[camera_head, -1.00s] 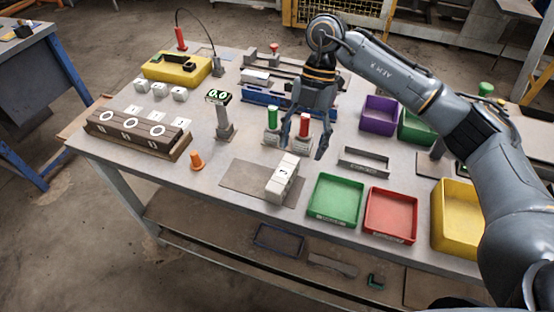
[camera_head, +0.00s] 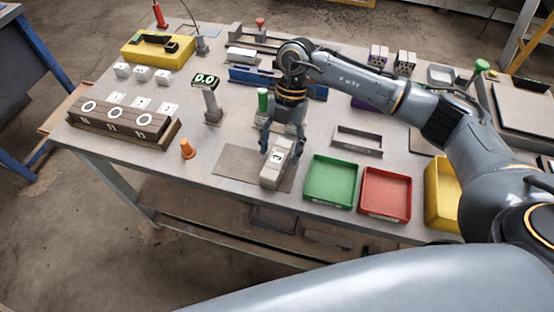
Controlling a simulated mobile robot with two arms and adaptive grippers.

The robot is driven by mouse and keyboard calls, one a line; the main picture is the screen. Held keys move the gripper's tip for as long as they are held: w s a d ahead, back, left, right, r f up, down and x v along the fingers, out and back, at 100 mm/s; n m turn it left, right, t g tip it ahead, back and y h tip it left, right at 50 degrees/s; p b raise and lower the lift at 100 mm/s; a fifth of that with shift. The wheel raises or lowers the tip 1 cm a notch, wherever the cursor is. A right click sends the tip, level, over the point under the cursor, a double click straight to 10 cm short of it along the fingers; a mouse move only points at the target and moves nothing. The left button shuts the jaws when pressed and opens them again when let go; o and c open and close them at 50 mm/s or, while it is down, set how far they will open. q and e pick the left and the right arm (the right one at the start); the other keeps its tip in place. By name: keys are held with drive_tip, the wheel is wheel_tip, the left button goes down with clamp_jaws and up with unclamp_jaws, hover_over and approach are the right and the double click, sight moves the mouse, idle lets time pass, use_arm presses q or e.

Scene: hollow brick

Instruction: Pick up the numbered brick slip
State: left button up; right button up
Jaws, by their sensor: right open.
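The numbered brick slip (camera_head: 276,164) is a pale, off-white block with a dark mark that looks like a 3 on it. It stands on a grey-brown mat (camera_head: 230,164) near the table's front edge. My right gripper (camera_head: 282,152) points down at the block's far end, with its open fingers either side of it. I cannot tell whether the fingers touch it. My left gripper is not in view.
A green tray (camera_head: 331,183) and a red tray (camera_head: 386,195) stand right of the mat, with a yellow bin (camera_head: 440,190) beyond. A grey open frame (camera_head: 357,141) lies behind the trays.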

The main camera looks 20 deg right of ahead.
sight(278, 156)
drive_tip(key=p+x, duration=0.1)
drive_tip(key=x, duration=0.2)
drive_tip(key=shift+w+a+f, duration=0.1)
drive_tip(key=shift+a+f, duration=0.05)
drive_tip(key=shift+f, duration=0.25)
drive_tip(key=shift+c, duration=1.3)
drive_tip(key=c, duration=1.1)
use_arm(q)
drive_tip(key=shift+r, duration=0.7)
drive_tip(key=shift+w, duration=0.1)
use_arm(e)
drive_tip(key=shift+r, duration=0.15)
